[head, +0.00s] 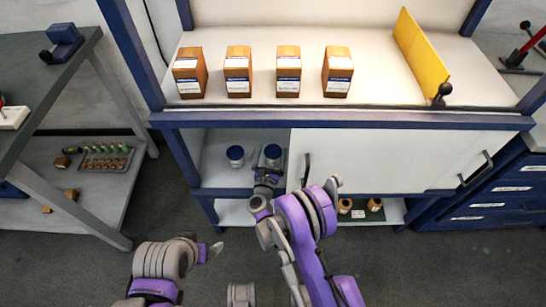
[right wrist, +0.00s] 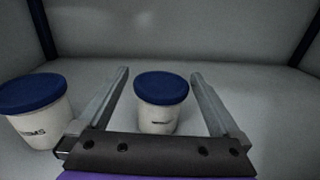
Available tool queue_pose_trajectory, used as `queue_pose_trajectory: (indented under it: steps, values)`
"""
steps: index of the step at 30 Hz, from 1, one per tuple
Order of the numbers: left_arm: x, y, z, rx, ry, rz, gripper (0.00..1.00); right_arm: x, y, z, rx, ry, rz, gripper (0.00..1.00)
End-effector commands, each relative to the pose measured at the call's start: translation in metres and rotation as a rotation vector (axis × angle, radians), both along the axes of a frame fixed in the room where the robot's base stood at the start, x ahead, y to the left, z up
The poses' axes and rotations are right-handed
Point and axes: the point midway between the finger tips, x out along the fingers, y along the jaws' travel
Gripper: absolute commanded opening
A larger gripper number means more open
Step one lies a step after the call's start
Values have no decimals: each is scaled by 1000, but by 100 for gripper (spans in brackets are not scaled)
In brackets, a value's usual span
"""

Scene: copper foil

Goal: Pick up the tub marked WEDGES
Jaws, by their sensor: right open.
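Two white tubs with blue lids stand upright in the open left part of the cabinet. The left tub (head: 235,155) also shows in the right wrist view (right wrist: 34,112). The right tub (head: 273,152) also shows in the right wrist view (right wrist: 161,100). Both have dark print too small to read surely, so I cannot tell which says WEDGES. My right gripper (head: 267,170) is open, its fingers on either side of the right tub with gaps visible. The left tub is just outside the left finger. My left gripper (head: 211,251) is low over the floor; its jaws are unclear.
A white door panel (head: 385,158) with dark handles covers the cabinet's right part, close beside my right gripper. Several brown boxes (head: 238,72) and a yellow panel (head: 422,55) stand on the top above. A lower shelf (head: 235,213) runs underneath. A grey bench is at left.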

Motion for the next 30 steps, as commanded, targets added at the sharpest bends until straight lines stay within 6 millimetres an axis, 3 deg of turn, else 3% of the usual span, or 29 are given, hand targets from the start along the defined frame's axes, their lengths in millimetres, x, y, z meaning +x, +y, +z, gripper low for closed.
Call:
queue_pose_trajectory:
  steps: [9,17,27,29,30]
  values:
    - [0,0,-4,0,1,0,100,42,-10,-3,-1,0,-1,100]
    - [0,0,-4,0,1,0,100,44,-10,-2,-1,0,0,100]
    - [0,0,-4,0,1,0,100,44,-10,-2,-1,0,0,39]
    - [0,0,-4,0,1,0,100,44,-10,-2,-1,0,0,28]
    - [0,0,-4,0,1,0,100,44,-10,-2,-1,0,0,27]
